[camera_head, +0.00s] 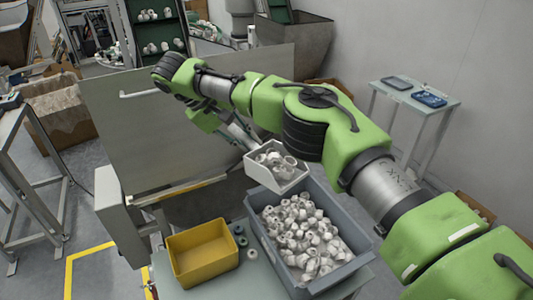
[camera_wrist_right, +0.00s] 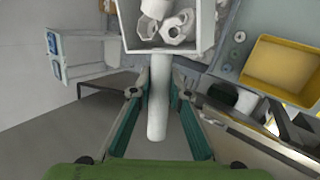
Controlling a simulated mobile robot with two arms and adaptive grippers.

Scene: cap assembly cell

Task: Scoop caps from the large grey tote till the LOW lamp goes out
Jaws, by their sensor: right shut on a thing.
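The large grey tote (camera_head: 352,240) stands on the bench at lower centre in the head view, well filled with white caps (camera_head: 300,228). My right gripper (camera_head: 238,138) is shut on the handle of a white scoop (camera_head: 284,184). The scoop hangs above the tote's far end, with several caps in it. In the right wrist view the handle (camera_wrist_right: 158,105) runs between the fingers, and caps (camera_wrist_right: 176,26) show in the scoop's pan. I cannot make out the LOW lamp. My left gripper is not in view.
An empty yellow bin (camera_head: 186,239) stands left of the tote, with a few small round parts (camera_head: 240,240) between them. A large grey panel (camera_head: 150,140) stands behind. A small side table (camera_head: 420,97) with blue trays is at the right wall.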

